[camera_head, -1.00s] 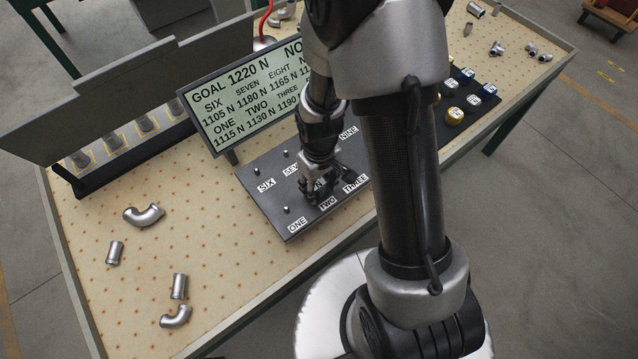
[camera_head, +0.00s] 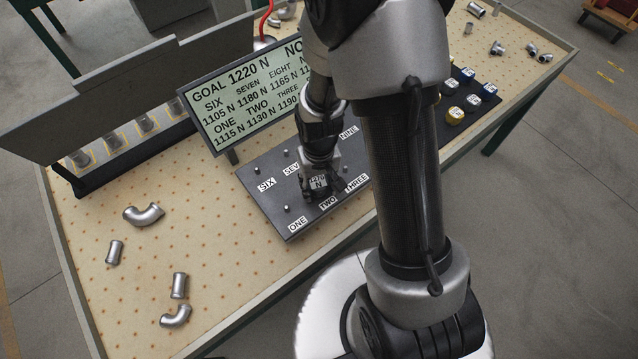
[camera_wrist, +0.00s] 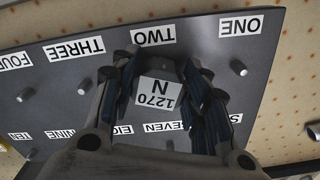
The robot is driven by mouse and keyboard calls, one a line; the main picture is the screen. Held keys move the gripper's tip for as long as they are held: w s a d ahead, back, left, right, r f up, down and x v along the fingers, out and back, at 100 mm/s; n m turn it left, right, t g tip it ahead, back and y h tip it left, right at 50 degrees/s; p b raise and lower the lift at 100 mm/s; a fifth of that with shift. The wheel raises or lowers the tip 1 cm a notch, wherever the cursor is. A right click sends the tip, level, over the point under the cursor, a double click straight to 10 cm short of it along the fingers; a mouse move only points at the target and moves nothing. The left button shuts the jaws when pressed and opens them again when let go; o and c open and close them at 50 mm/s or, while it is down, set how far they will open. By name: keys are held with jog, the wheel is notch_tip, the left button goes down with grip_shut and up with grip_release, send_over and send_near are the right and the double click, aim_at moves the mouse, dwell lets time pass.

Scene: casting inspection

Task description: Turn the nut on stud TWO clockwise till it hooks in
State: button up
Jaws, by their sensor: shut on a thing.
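My gripper (camera_head: 320,192) is low over the dark stud board, just behind the TWO label (camera_head: 328,203). In the wrist view my gripper (camera_wrist: 165,95) has its two dark fingers shut on the nut (camera_wrist: 158,92), one on each side. The nut carries a white tag reading 1270 N; the tag also shows in the head view (camera_head: 319,182). The TWO label (camera_wrist: 154,35) lies right beside the nut in the wrist view. The stud under the nut is hidden, so I cannot tell how the nut sits on it.
The board (camera_head: 262,205) has bare studs around my gripper, one near ONE (camera_wrist: 238,68) and one near THREE (camera_wrist: 85,85). A screen (camera_head: 235,100) behind reads GOAL 1220 N.

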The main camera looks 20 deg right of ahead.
jog(key=m, duration=0.4)
jog(key=shift+w+m, duration=0.1)
jog(key=shift+m, duration=0.3)
jog(key=o, duration=0.6)
jog(key=shift+m, duration=0.5)
jog(key=shift+o, duration=1.3)
jog(key=shift+d, duration=0.2)
jog(key=shift+o, duration=1.3)
jog(key=o, duration=0.4)
jog(key=shift+a, duration=0.1)
